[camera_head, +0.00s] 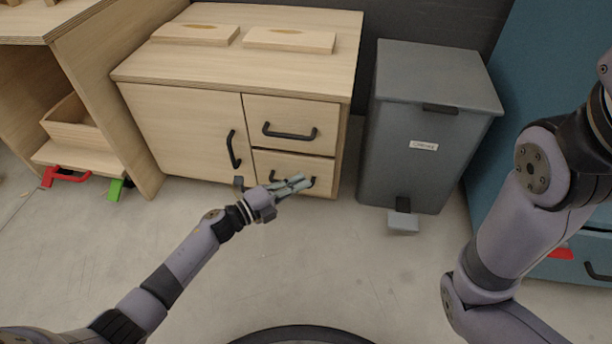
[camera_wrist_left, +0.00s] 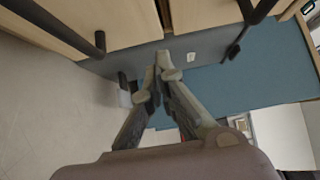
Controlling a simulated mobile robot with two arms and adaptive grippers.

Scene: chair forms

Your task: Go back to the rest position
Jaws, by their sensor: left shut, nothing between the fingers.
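My left gripper (camera_head: 297,186) is in front of the lower drawer of a wooden cabinet (camera_head: 180,120) in the head view. Its fingers are shut and empty. In the left wrist view the left gripper's fingers (camera_wrist_left: 165,75) come together at the tips, with the grey bin behind them. My right arm (camera_head: 515,230) comes in from the right in the head view, but its gripper is outside the picture.
The cabinet has black handles on its door (camera_head: 233,150) and drawers (camera_head: 290,132). A grey pedal bin (camera_head: 425,130) stands to its right. A wooden shelf unit (camera_head: 85,110) is at the left. The floor (camera_head: 330,270) in front is clear.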

